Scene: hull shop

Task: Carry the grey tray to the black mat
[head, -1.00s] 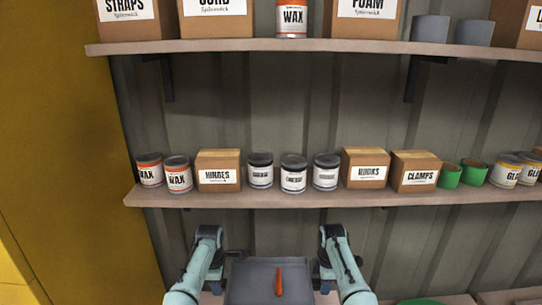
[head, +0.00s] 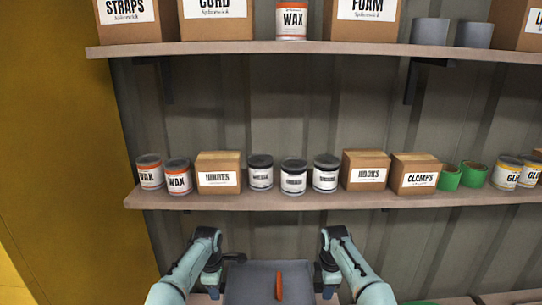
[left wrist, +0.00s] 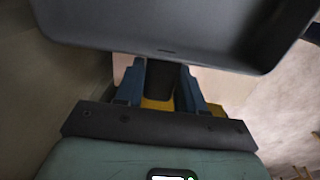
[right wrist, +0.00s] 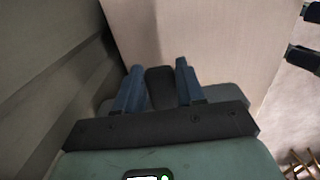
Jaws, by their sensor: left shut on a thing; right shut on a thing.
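The grey tray (head: 252,288) shows at the bottom of the head view, cut off by the picture edge. A long orange thing (head: 279,287) lies in it. My left gripper (head: 222,268) is at the tray's left side and my right gripper (head: 327,268) at its right side. In the left wrist view, the fingers (left wrist: 163,85) are shut on a dark part beside the tray's wall (left wrist: 165,48). In the right wrist view, the fingers (right wrist: 160,85) also close on a dark part. I do not see the black mat.
A middle shelf (head: 330,197) ahead holds several tins, brown boxes (head: 218,173) and green rolls (head: 474,175). An upper shelf (head: 330,47) holds more boxes. A lower shelf (head: 450,301) shows behind the tray. A yellow wall (head: 60,150) stands at left.

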